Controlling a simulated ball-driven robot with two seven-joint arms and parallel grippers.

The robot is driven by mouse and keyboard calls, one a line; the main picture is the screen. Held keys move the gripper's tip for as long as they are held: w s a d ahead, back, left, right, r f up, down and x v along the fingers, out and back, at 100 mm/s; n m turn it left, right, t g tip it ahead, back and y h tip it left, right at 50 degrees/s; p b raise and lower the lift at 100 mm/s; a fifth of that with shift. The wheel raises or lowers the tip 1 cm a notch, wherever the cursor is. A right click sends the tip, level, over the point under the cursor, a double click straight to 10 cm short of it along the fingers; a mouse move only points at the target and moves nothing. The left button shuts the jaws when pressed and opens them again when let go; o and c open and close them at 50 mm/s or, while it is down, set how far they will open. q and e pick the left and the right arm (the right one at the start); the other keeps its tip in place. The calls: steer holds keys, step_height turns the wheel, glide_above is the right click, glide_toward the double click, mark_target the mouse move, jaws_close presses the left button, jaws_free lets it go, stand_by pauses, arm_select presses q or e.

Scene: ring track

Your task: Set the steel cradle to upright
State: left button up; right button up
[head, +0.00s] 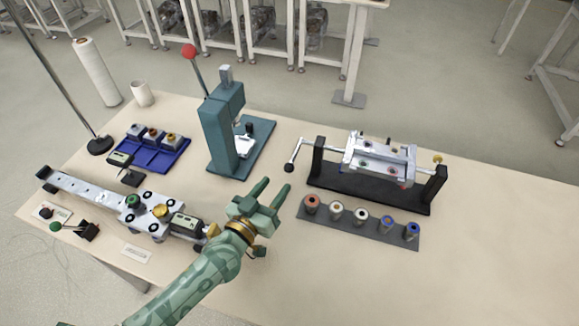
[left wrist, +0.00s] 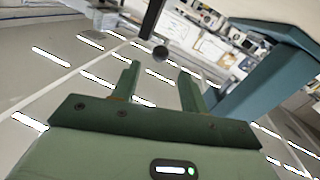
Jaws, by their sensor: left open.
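The steel cradle (head: 380,158) is a silver block hung between the two end posts of a black stand (head: 368,193), at the right in the head view. Coloured round spots show on it; its exact turn about the axle is hard to tell. A crank with a black knob (head: 289,167) sticks out on its left, and a yellow knob (head: 437,159) is at its right end. My left gripper (head: 276,186) is open and empty, left of the stand and apart from it. Its open fingers also show in the left wrist view (left wrist: 157,75). My right gripper is out of view.
A teal press (head: 219,140) with a red-knobbed lever stands behind my left gripper. A grey strip (head: 345,229) with several coloured rollers lies in front of the stand. A silver rail (head: 88,192) and a blue tray (head: 150,155) are at left. The right front table is clear.

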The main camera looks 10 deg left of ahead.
mark_target(286, 169)
arm_select(q)
steer(key=b+x, duration=0.1)
steer(key=x, duration=0.7)
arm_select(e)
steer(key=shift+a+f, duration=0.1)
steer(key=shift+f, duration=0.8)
arm_select(q)
jaws_close()
steer(key=shift+r, duration=0.25)
steer(key=r+g+p, duration=0.1)
steer(key=p, duration=0.5)
steer(key=w+r+g+y+p, duration=0.1)
steer(key=r+g+p, duration=0.1)
steer(key=p, duration=0.4)
steer(key=r+g+p, duration=0.1)
steer(key=g+p, duration=0.1)
steer(key=p, duration=0.5)
steer(key=shift+w+d+r+n+y, duration=0.2)
steer(key=shift+r+n+y, duration=0.1)
steer(key=shift+n, duration=0.1)
steer(key=shift+w+r+g+p, duration=0.3)
steer(key=shift+g+p, duration=0.4)
steer(key=shift+p, duration=0.65)
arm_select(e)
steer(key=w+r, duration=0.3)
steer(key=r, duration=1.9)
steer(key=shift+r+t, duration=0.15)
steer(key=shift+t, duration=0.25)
arm_select(q)
steer(key=shift+y, duration=0.3)
